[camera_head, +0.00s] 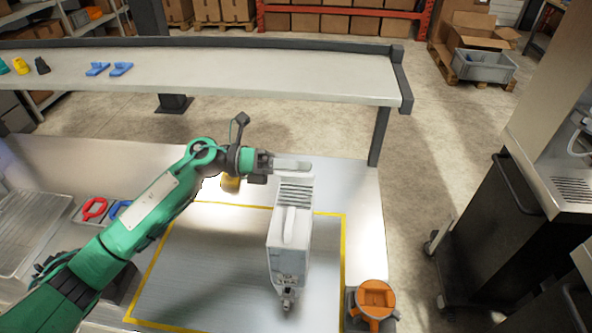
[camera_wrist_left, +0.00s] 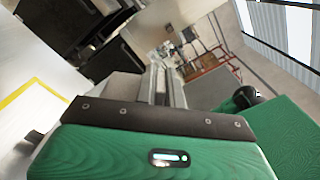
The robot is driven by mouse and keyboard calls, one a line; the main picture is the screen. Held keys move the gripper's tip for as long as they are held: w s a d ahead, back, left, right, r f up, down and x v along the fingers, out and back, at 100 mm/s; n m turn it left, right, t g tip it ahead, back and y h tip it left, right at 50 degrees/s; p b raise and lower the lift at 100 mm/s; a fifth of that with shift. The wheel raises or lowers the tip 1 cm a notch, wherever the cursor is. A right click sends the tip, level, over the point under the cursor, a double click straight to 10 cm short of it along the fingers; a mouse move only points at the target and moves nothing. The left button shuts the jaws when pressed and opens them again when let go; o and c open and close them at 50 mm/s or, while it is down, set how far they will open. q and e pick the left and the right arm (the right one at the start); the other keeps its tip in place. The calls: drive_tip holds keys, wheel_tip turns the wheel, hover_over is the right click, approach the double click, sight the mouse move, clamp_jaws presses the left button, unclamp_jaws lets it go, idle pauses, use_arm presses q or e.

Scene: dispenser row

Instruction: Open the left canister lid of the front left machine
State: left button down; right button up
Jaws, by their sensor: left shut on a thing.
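A white boxy canister (camera_head: 289,240) with a raised handle, a ribbed back end and a small spout at its front is in the middle of the head view. My left gripper (camera_head: 293,165) reaches in from the left and is shut at the canister's ribbed back end; the exact contact is not clear. In the left wrist view the long grey fingers of my left gripper (camera_wrist_left: 160,85) point away from the camera, and what they hold is hard to make out. I cannot make out a separate lid. My right gripper is not in view.
A yellow-bordered area (camera_head: 200,270) lies on the table under the canister. An orange round container (camera_head: 375,300) stands at the front right corner. A raised shelf (camera_head: 240,75) runs along the back. Dark machines (camera_head: 495,230) stand at right.

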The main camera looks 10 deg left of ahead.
use_arm(q)
drive_tip(key=n, duration=0.1)
drive_tip(key=w+r+n, duration=0.1)
drive_tip(key=n, duration=0.1)
drive_tip(key=shift+w+p, duration=0.25)
drive_tip(key=shift+p, duration=0.15)
drive_tip(key=n, duration=0.1)
drive_tip(key=w+n+p, duration=0.1)
drive_tip(key=shift+w+n, duration=0.25)
drive_tip(key=shift+n, duration=0.05)
drive_tip(key=shift+w+f+n+p, duration=0.2)
drive_tip(key=shift+w+n, duration=0.25)
drive_tip(key=shift+n, duration=0.45)
drive_tip(key=shift+w+f+n+p, duration=0.1)
drive_tip(key=shift+w+n+p, duration=0.3)
drive_tip(key=shift+n, duration=0.5)
drive_tip(key=shift+w+f+n+p, duration=0.15)
drive_tip(key=shift+w+n, duration=0.4)
drive_tip(key=shift+n, duration=0.35)
drive_tip(key=c, duration=1.5)
unclamp_jaws()
